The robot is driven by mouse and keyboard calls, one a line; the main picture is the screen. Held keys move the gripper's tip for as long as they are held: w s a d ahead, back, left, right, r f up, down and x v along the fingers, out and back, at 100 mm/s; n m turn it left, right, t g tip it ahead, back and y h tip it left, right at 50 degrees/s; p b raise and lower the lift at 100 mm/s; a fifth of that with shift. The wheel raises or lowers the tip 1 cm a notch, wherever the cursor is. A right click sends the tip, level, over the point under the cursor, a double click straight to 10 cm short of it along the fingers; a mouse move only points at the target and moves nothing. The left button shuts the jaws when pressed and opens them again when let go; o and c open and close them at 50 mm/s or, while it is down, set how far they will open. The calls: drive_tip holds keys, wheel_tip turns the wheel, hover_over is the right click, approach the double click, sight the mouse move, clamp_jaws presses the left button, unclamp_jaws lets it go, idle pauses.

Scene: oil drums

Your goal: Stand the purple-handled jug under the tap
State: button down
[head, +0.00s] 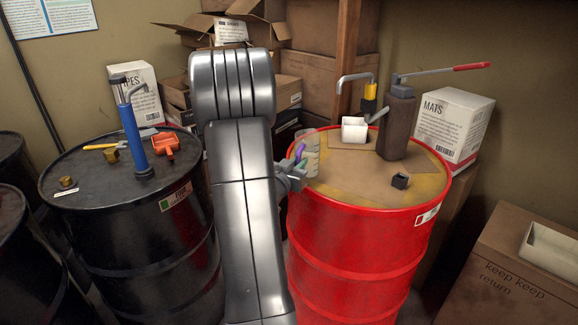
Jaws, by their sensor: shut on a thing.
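The purple-handled jug is a pale, ribbed vessel (312,158) at the left edge of the red drum's top. Its purple handle (300,146) faces left, and my arm hides part of that side. My gripper (295,173) is at the jug's handle side, shut on it; the fingertips are partly hidden. Whether the jug's base touches the drum top is unclear. On the red drum (345,252), a brown pump (397,124) with a red-tipped lever has a grey spout (377,114) pointing left. A hooked grey pipe (356,77) with a yellow part stands behind.
A small dark block (401,181) lies at the drum top's front. A black drum (125,235) at left bears a blue pump (133,142), an orange scoop (166,145) and small items. Boxes crowd behind.

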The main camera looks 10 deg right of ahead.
drive_tip(key=shift+w+d+f+b, duration=0.15)
drive_tip(key=shift+d+b, duration=0.25)
drive_tip(key=shift+d, duration=1.15)
drive_tip(key=shift+w+d+b, duration=0.2)
drive_tip(key=shift+d+b, duration=0.2)
drive_tip(key=shift+d, duration=1.1)
drive_tip(key=shift+w+d+f+b, duration=0.15)
drive_tip(key=shift+d+b, duration=0.25)
drive_tip(key=shift+d, duration=1.15)
drive_tip(key=shift+r, duration=0.1)
drive_tip(key=shift+f+b, duration=0.55)
drive_tip(key=shift+f, duration=0.05)
drive_tip(key=c, duration=1.3)
unclamp_jaws()
drive_tip(key=shift+r, duration=0.1)
drive_tip(key=v, duration=1.3)
drive_tip(key=shift+s+a+b, duration=0.2)
drive_tip(key=shift+s+b, duration=0.15)
drive_tip(key=shift+b, duration=0.05)
